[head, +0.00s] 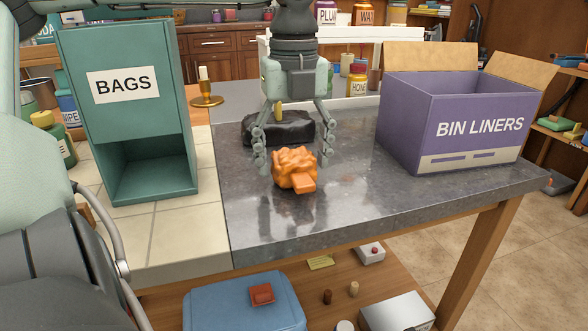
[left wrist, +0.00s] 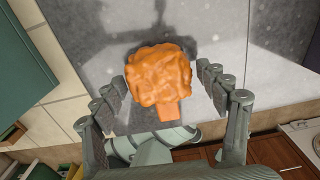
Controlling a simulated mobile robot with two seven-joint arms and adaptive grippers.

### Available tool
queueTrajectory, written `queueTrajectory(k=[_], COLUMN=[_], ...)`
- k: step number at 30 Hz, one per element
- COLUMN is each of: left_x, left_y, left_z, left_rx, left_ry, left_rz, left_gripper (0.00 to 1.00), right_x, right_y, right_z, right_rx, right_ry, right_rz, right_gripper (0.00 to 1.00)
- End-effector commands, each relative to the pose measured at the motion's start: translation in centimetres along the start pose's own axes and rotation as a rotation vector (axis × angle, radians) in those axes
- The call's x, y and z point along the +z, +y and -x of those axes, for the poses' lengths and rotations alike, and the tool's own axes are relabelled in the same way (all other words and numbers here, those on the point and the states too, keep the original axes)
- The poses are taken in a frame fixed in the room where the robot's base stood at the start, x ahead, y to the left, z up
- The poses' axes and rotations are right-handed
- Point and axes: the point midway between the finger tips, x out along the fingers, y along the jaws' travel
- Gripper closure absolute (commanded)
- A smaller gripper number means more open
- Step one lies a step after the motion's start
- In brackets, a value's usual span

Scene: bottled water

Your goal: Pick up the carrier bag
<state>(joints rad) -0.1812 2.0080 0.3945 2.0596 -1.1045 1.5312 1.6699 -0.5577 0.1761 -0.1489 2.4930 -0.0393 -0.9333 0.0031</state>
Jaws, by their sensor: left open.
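The carrier bag, a crumpled orange bundle (head: 296,167) with a flat tab, lies on the dark grey stone counter. It also shows in the left wrist view (left wrist: 159,72), with its tab towards the bottom. My left gripper (head: 292,159) points down from above at the bag. Its fingers are spread wide, one to each side of the bundle in the left wrist view (left wrist: 161,80), with gaps visible between fingers and bag. I cannot tell whether the fingertips are down at the bag's height. My right gripper is not in view.
A black bundle (head: 262,130) lies just behind the gripper. A green BAGS bin (head: 122,122) with an open front stands left, and an open purple BIN LINERS box (head: 448,118) right. The grey counter (head: 370,205) is clear in front and to the right of the orange bundle.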

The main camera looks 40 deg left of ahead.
Motion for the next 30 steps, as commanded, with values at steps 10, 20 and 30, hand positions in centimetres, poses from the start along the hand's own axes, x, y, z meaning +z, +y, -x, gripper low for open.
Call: queueTrajectory(k=[10,20,30], left_x=[-0.02,-0.03,-0.01], left_y=[0.00,0.00,-0.03], left_z=[-0.73,-0.70,-0.26], left_rx=[-0.001,-0.001,-0.002], left_ry=[0.001,0.001,0.000], left_rz=[0.000,0.000,0.000], left_gripper=[0.30,0.70,0.71], right_x=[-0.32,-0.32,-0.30], right_y=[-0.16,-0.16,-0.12], right_z=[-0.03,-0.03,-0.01], right_rx=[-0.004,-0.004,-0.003], right_ry=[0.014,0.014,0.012], right_rz=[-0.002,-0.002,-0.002], right_gripper=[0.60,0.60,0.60])
